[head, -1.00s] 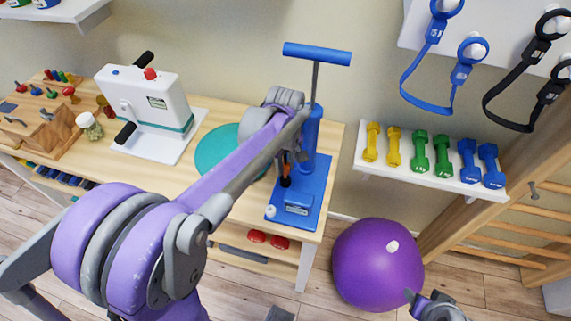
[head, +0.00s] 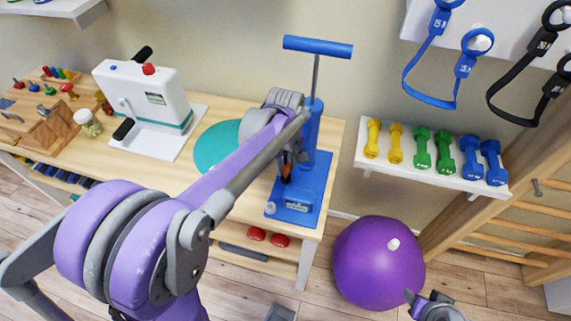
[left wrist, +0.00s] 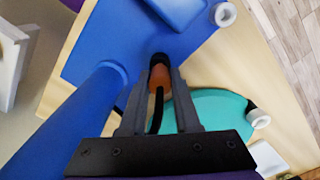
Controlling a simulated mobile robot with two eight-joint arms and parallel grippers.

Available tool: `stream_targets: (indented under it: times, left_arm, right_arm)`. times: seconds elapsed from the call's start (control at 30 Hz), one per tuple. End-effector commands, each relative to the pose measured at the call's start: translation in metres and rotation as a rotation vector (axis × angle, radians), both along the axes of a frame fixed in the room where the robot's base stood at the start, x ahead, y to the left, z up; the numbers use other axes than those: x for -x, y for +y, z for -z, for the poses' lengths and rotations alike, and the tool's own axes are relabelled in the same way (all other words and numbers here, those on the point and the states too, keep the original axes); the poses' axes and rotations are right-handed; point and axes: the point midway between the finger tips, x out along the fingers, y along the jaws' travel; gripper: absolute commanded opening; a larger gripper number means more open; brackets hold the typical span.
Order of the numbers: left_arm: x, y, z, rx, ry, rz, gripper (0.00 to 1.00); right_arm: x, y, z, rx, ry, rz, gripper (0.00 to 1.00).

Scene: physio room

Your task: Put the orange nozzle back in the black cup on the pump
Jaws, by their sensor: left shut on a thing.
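The blue pump (head: 310,140) stands upright on its blue base at the right end of the wooden table, its T-handle raised. My left gripper (left wrist: 160,85) is shut on the orange nozzle (left wrist: 159,77) above the base; the nozzle (head: 287,168) shows small in the head view. The black cup (left wrist: 159,58) is right at the nozzle's far end, and the two line up. I cannot tell how deep the nozzle sits in it. A black hose (left wrist: 156,115) runs back from the nozzle between the fingers. My right gripper (head: 412,298) shows partly at the bottom right, far from the pump.
A teal disc (head: 215,148) lies on the table left of the pump, partly behind my left arm. A white machine (head: 145,98) stands farther left. A dumbbell shelf (head: 365,165) and a purple ball (head: 378,270) are to the right.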

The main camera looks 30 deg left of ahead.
Motion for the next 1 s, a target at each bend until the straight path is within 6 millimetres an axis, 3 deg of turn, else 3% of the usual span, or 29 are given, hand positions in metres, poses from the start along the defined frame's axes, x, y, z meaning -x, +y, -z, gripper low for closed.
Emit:
stream_targets:
  times: [0.97,1.0]
  left_arm:
    - [0.0000,0.0000,0.0094,0.000,0.000,0.000,0.00]
    - [-0.0001,-0.0001,0.0093,0.000,0.000,0.000,0.34]
  right_arm:
    - [0.0014,0.0000,0.0070,0.000,0.003,0.000,0.54]
    - [0.0013,0.0000,0.0069,0.000,0.003,0.000,0.54]
